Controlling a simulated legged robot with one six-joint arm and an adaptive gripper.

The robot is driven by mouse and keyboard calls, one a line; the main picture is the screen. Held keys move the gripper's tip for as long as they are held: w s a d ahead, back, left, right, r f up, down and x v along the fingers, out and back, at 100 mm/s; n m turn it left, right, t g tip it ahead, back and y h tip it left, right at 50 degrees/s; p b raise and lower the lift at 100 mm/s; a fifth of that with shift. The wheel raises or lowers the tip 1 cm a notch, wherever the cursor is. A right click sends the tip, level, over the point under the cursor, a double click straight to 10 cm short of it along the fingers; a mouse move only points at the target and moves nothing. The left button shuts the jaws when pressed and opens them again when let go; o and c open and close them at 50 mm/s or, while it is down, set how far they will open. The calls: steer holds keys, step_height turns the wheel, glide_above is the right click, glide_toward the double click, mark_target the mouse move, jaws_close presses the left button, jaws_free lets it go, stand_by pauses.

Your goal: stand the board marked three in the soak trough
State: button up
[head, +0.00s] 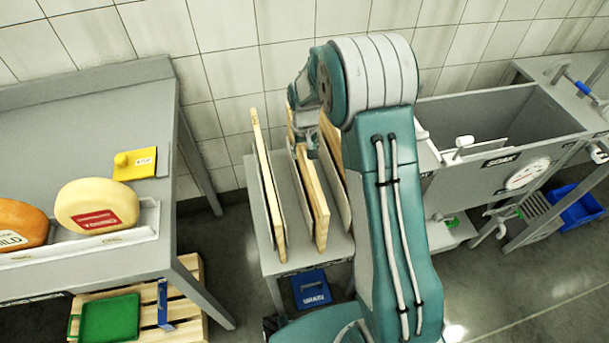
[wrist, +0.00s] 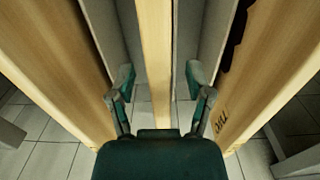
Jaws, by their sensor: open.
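Several wooden boards stand on edge between grey dividers on a stand. In the head view, one board (head: 268,190) is at left, one (head: 316,200) is in the middle, and another is partly hidden by my arm. My gripper (wrist: 162,82) is open above the rack, with one finger on each side of a board's edge (wrist: 155,45). I cannot tell whether the fingers touch it. The board at right (wrist: 262,75) carries dark lettering, upside down, that looks like "TWO". No mark shows on the board between the fingers. The soak trough (head: 465,182), labelled SOAK, is at right.
A grey table (head: 70,115) with cheese wheels (head: 97,205) stands at left, a wooden pallet with a green tray (head: 110,318) below it. A white dial (head: 527,173) is on the trough's front. A blue crate (head: 578,207) is at far right. Open floor lies in front of the trough.

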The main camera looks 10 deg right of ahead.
step_height(320, 180, down, 2)
steer(key=shift+a+f, duration=0.1)
steer(key=shift+f, duration=0.15)
jaws_close()
steer(key=shift+w+r, duration=0.1)
